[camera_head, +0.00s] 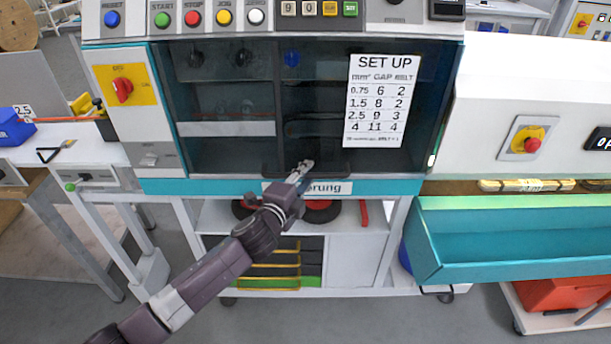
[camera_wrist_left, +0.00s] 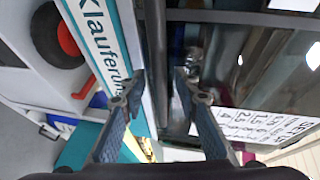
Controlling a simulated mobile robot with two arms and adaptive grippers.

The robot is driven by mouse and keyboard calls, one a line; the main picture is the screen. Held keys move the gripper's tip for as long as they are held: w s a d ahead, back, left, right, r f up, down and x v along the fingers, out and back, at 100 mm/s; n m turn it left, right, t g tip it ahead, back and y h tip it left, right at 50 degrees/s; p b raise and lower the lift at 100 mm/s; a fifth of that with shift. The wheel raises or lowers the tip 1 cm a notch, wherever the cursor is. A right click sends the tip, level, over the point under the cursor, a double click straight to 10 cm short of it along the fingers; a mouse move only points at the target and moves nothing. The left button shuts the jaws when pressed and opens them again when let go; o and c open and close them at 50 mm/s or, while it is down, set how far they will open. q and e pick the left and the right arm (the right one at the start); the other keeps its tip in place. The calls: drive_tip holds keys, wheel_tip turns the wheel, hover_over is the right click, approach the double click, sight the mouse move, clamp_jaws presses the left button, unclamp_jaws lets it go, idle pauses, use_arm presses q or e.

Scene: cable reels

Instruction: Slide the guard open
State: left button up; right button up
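The guard (camera_head: 225,160) is a dark see-through panel across the front of the machine and covers its opening. A dark bar handle (camera_head: 335,174) runs along its lower edge, above the teal strip. My left gripper (camera_head: 305,166) is at this handle, near its middle. In the left wrist view the handle bar (camera_wrist_left: 156,45) passes between the two fingers of my left gripper (camera_wrist_left: 158,82). The fingers look apart, with small gaps beside the bar. My right gripper is in neither view.
A white SET UP sheet (camera_head: 377,100) is on the guard's right part. Above is a row of coloured buttons (camera_head: 193,18); a red rotary switch (camera_head: 122,88) is at left. A teal tray (camera_head: 510,265) juts out at right. Below stands a cart with reels (camera_head: 322,211).

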use_arm(q)
clamp_jaws()
idle(0.4)
